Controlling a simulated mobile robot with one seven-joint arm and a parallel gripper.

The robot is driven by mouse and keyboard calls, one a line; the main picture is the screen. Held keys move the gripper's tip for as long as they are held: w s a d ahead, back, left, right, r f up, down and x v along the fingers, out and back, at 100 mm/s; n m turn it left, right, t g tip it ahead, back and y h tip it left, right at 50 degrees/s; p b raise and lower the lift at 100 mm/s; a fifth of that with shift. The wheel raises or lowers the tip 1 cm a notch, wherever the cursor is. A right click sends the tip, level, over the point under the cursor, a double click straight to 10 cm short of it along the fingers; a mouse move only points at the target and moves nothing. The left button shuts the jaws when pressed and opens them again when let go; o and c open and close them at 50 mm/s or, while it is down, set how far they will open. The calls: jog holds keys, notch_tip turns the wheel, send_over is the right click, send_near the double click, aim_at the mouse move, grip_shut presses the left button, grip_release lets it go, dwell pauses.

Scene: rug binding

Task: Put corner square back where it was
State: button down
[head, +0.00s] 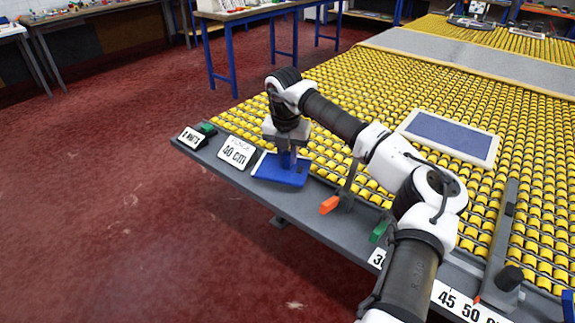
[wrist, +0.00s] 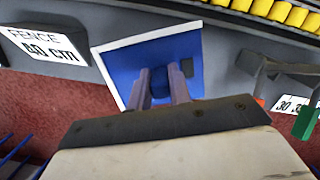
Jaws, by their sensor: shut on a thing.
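The corner square appears to be the blue plate (head: 283,177) with white strips along two edges, at the near-left edge of the roller table. It also shows in the wrist view (wrist: 128,62). My gripper (head: 287,160) points down over it. In the wrist view its fingers (wrist: 161,82) are shut on a round blue knob (wrist: 160,88) on the plate. The plate looks flat on or just above the grey edge strip; I cannot tell whether it touches. The fingers hide part of the plate.
A "40 cm" fence sign (head: 237,152) stands left of the plate, with a smaller sign (head: 192,138) beyond. Orange (head: 329,204) and green (head: 379,231) blocks are on the right along the edge. A white-framed mat (head: 450,137) lies on the yellow rollers.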

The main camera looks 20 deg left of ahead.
aim_at(288, 168)
jog(key=shift+f+p, duration=0.4)
jog(key=shift+f, duration=1.8)
jog(key=c, duration=1.3)
grip_release()
jog(key=shift+f, duration=0.15)
jog(key=r, duration=0.4)
jog(key=s+r+b, duration=0.1)
jog(key=r, duration=0.3)
jog(key=r+b, duration=0.1)
jog(key=r, duration=0.3)
jog(key=shift+s+r, duration=0.15)
jog(key=shift+s, duration=0.1)
